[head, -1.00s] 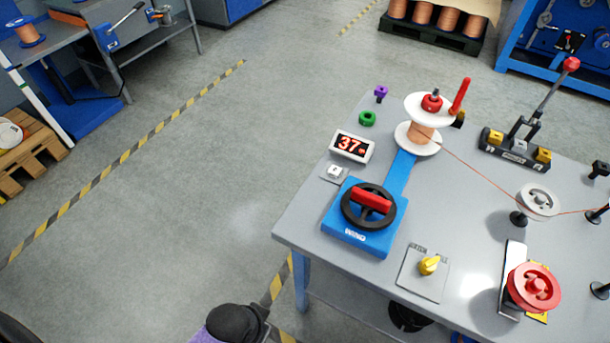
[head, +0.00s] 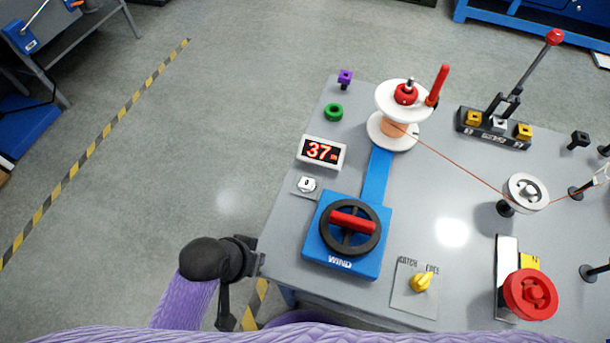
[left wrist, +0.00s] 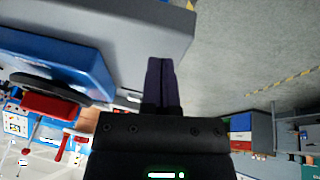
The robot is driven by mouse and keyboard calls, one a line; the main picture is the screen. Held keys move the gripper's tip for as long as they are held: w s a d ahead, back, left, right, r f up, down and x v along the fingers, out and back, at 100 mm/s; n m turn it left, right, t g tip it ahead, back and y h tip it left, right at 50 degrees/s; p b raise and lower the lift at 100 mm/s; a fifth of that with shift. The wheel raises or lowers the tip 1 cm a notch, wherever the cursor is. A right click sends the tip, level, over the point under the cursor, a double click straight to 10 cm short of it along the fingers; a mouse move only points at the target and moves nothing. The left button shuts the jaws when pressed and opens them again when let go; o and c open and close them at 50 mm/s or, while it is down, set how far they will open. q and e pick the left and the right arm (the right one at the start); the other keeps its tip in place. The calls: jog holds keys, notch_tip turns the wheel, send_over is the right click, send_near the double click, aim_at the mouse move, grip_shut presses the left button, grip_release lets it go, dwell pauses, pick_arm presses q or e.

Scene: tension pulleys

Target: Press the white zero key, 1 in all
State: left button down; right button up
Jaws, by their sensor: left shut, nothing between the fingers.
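The white zero key (head: 307,184) sits on a small grey plate near the left edge of the bench, just below the display reading 37 (head: 321,151) and above the blue WIND unit (head: 345,262). My left arm shows in the head view below and left of the key, beside the bench edge; its fingertips are not clear there. In the left wrist view my left gripper (left wrist: 160,84) has its two dark fingers together, with nothing between them, apart from the key. I cannot make out the key in that view. My right gripper is not in view.
The black handwheel (head: 328,244) with a red bar stands close to the key. A yellow knob (head: 421,282) is to the right. Open floor lies left of the bench.

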aim_at(303, 185)
pick_arm(q)
jog(key=w+d+r+h, duration=0.1)
jog(key=w+d, duration=0.1)
jog(key=w, duration=0.1)
jog(key=w+d+r+h, duration=0.1)
jog(key=w+d, duration=0.1)
jog(key=w+d+r+m+h, duration=0.1)
jog(key=w, duration=0.2)
jog(key=shift+w+d+r, duration=0.3)
jog(key=shift+d, duration=0.1)
jog(key=w+d+r+h, duration=0.2)
jog(key=w+d+r, duration=0.1)
jog(key=w+r, duration=0.3)
jog(key=w, duration=0.2)
jog(key=shift+w+r+t+h+p, duration=0.3)
jog(key=shift+r+p, duration=0.05)
jog(key=shift+p, duration=0.05)
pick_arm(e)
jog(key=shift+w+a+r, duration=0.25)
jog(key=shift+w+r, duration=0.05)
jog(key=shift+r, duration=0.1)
